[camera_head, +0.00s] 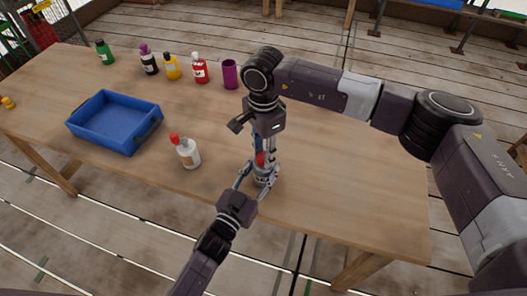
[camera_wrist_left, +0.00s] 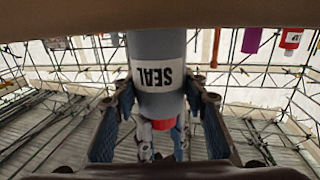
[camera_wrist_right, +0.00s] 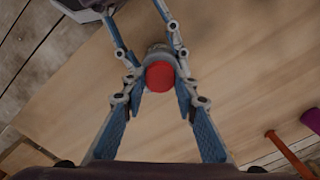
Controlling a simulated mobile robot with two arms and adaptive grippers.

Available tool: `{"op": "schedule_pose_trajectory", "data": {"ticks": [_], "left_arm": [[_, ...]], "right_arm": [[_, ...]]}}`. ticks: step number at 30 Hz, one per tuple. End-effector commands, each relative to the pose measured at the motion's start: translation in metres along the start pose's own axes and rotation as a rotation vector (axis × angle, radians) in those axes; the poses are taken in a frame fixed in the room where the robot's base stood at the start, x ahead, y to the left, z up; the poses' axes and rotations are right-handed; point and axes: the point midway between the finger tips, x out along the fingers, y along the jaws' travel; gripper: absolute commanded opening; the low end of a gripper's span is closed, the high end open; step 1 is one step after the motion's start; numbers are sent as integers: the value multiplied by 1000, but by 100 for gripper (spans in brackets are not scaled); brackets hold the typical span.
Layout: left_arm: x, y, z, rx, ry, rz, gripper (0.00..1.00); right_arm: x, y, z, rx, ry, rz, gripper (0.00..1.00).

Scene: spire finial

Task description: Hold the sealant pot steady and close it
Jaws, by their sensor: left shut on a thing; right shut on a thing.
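The sealant pot (camera_head: 262,177) stands upright near the table's front edge. In the left wrist view it is a grey cylinder (camera_wrist_left: 157,52) with a white "SEAL" label, seen upside down. My left gripper (camera_wrist_left: 164,100) is shut around the pot's sides. A red cap (camera_head: 260,159) sits at the pot's top; it also shows in the right wrist view (camera_wrist_right: 160,76). My right gripper (camera_wrist_right: 159,88) comes from above and is shut on the red cap. The cap touches the pot's top; how tightly it is seated, I cannot tell.
A white bottle with a red cap (camera_head: 188,154) stands left of the pot. A blue tray (camera_head: 146,136) lies further left. The table's right side is clear.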

Motion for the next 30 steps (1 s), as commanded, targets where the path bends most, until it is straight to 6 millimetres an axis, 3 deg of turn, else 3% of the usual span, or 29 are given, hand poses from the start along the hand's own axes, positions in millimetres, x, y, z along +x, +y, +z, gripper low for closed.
{"op": "schedule_pose_trajectory", "data": {"ticks": [30], "left_arm": [[0,1,0,0,-1,1,0]], "right_arm": [[1,1,2,1717,-3,0,18]]}}
